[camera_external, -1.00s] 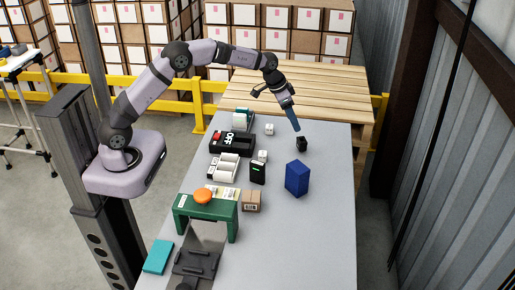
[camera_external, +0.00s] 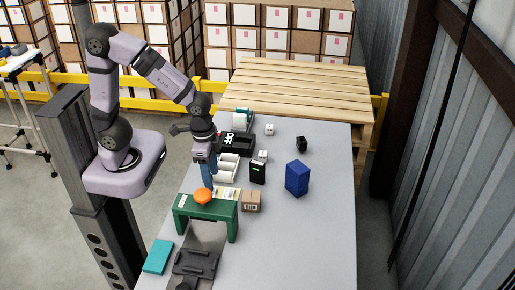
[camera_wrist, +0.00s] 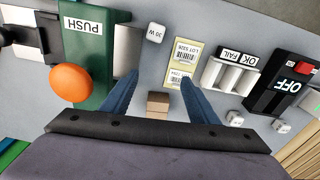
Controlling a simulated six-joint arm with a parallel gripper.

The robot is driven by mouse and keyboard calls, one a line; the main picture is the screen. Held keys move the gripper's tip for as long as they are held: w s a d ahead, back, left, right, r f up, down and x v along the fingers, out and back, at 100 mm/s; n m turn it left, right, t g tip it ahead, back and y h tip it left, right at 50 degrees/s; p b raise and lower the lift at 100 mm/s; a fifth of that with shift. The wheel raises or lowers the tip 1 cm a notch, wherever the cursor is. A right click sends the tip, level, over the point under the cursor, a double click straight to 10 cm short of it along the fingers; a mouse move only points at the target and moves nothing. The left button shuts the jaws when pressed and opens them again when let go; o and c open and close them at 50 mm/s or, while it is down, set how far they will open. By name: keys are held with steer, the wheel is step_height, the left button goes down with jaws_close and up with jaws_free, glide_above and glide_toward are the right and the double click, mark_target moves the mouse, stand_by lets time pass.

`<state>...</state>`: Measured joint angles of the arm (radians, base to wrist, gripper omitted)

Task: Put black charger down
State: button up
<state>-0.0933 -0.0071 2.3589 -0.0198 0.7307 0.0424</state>
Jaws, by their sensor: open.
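A small black cube, which looks like the black charger (camera_external: 302,144), stands on the grey table right of the middle in the external view. It is not visible in the wrist view. My gripper (camera_external: 212,184) is over the left side of the table, just behind the green stand, well apart from the cube. In the wrist view my gripper (camera_wrist: 159,77) shows its two blue fingers spread apart. Nothing is held between them. A white block marked 30 W (camera_wrist: 155,33) lies on the table beyond the fingertips.
The green PUSH stand (camera_external: 231,222) with an orange button (camera_external: 203,195) is close to my gripper. A brown box (camera_external: 251,201), a black device (camera_external: 257,172), a dark blue box (camera_external: 297,179) and an OFF switch box (camera_wrist: 288,87) stand nearby. The front right table is clear.

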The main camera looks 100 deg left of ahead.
steer(key=shift+m+g, duration=0.4)
steer(key=s, duration=0.2)
steer(key=s+d+f, duration=0.1)
steer(key=s, duration=0.1)
steer(key=s+d, duration=0.1)
steer(key=s, duration=0.1)
steer(key=shift+s+d+f, duration=0.2)
steer(key=shift+s+f, duration=0.1)
steer(key=shift+s, duration=0.05)
step_height(320, 180, up, 5)
steer(key=p, duration=0.5)
stand_by(5.9)
